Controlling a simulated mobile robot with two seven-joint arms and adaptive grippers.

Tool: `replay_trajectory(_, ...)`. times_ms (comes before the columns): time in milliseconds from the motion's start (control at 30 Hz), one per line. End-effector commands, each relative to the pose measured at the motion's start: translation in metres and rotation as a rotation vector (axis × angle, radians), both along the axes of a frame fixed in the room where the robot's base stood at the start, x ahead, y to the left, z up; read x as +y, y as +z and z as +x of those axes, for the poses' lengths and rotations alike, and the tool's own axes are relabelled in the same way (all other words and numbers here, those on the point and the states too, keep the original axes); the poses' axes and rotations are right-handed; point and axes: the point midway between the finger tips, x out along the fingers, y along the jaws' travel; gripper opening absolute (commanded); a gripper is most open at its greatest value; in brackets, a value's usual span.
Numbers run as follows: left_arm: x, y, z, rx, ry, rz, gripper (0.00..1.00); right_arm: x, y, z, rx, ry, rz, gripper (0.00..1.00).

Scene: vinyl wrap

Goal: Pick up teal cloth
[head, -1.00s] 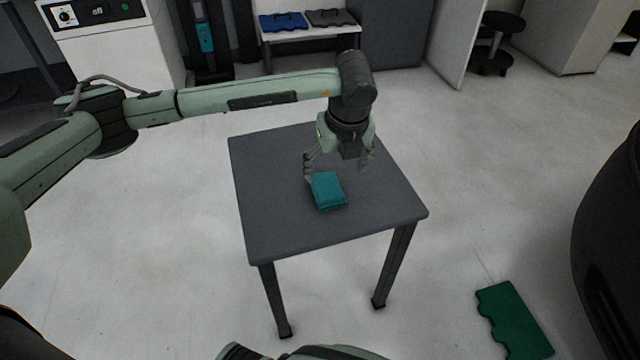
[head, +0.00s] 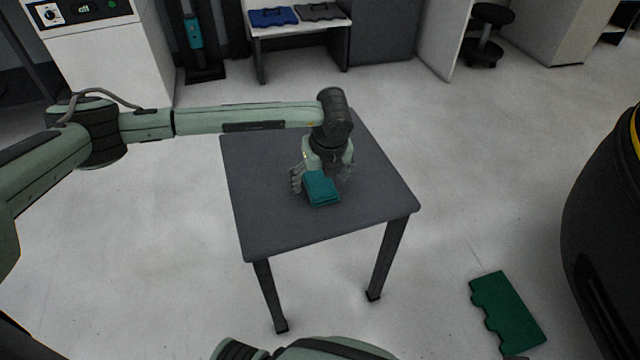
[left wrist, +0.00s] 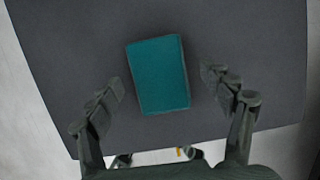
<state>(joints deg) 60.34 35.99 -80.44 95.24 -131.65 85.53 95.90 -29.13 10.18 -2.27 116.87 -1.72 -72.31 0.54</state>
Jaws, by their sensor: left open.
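The teal cloth (head: 322,188) lies folded in a block on the dark grey table (head: 270,226). It also shows in the left wrist view (left wrist: 160,75), slightly tilted, between and a little beyond the fingertips. My left gripper (head: 321,184) points down at the table, just behind and around the cloth. Its fingers are spread, one to each side of the cloth, with a visible gap on both sides in the left wrist view (left wrist: 162,88). It holds nothing. The cloth partly hides the gripper's near side. My right gripper is not in view.
The rest of the tabletop is bare. A green notched mat piece (head: 507,312) lies on the floor at the lower right. A bench (head: 300,30) with a blue item and a grey item stands behind. A large dark rounded object (head: 605,230) is at the right edge.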

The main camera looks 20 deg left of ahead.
Motion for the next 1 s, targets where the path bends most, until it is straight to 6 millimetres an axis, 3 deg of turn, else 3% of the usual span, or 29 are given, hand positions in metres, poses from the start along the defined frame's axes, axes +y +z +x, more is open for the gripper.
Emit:
replay_trajectory(900,-0.0002,-0.0045,0.0001,-0.001,0.000,-0.001,0.80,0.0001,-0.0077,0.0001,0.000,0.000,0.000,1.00)
replay_trajectory(1000,-0.0002,-0.0046,-0.0001,-0.001,0.000,-0.001,0.68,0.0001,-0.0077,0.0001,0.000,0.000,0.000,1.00)
